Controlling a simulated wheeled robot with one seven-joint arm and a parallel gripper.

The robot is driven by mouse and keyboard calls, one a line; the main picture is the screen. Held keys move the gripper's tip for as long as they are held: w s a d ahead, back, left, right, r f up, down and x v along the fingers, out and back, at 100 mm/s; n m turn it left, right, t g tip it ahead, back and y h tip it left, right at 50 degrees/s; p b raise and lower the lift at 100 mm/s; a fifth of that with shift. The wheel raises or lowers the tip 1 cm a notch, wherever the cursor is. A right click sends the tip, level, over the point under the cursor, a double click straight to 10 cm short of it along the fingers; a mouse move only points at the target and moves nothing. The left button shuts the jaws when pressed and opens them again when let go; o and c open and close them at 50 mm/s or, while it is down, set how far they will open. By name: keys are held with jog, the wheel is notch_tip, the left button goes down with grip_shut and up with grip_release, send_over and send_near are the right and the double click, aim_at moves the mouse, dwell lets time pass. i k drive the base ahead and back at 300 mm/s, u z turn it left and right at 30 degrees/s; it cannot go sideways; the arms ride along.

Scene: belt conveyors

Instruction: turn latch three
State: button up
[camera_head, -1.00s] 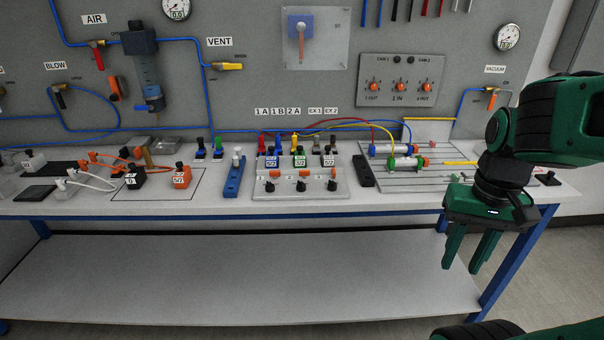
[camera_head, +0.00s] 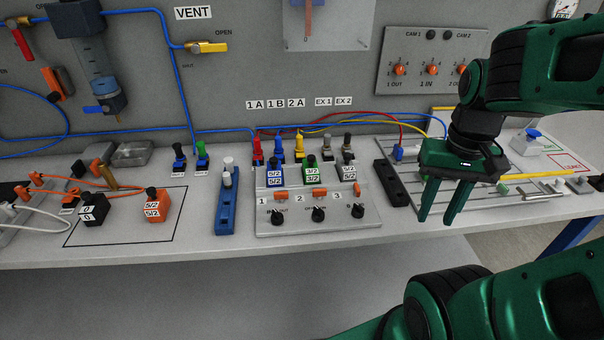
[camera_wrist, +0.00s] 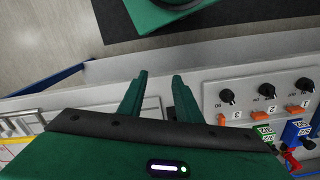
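The valve panel (camera_head: 370,226) carries three black knobs below the numbers 1, 2 and 3, with a small orange piece beside each number. The knob under number 3 (camera_head: 358,211) is the rightmost in the head view. In the wrist view the number 3 knob (camera_wrist: 227,96) is the one nearest my fingers, with its orange piece (camera_wrist: 222,119) below it. My gripper (camera_head: 437,218) is open and empty, pointing down, to the right of the panel in the head view. Its fingers also show in the wrist view (camera_wrist: 160,76), left of the panel and apart from it.
A black block (camera_head: 391,183) stands between the panel and my gripper. Coloured plugs with tubes (camera_head: 299,147) rise behind the knobs. A blue bar (camera_head: 226,206) lies left of the panel. A slotted plate (camera_head: 487,192) lies behind my gripper.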

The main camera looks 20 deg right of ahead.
aim_at(357, 193)
jog(key=z, duration=1.45)
jog(key=k, duration=1.15)
jog(key=u, duration=1)
jog(key=i, duration=1)
